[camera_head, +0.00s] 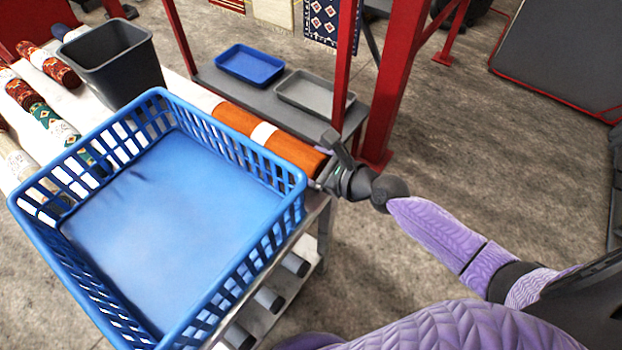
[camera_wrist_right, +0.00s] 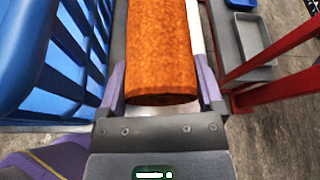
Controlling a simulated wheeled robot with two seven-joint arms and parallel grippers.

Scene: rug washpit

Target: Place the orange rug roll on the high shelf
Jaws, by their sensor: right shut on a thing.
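The orange rug roll (camera_head: 288,149) lies behind the blue basket's far right wall in the head view, with a white band around its middle. My right gripper (camera_head: 325,165) is at the roll's near right end. In the right wrist view the orange rug roll (camera_wrist_right: 158,50) lies between the two fingers of my right gripper (camera_wrist_right: 160,95), which is shut on its end. I cannot tell which surface is the high shelf. My left gripper is not in view.
A large blue basket (camera_head: 160,92) stands close beside the roll. A dark grey bin (camera_head: 112,62) and several patterned rolls (camera_head: 48,66) are at the left. Red posts (camera_head: 343,65) rise behind the roll, near a blue tray (camera_head: 249,65) and a grey tray (camera_head: 312,92).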

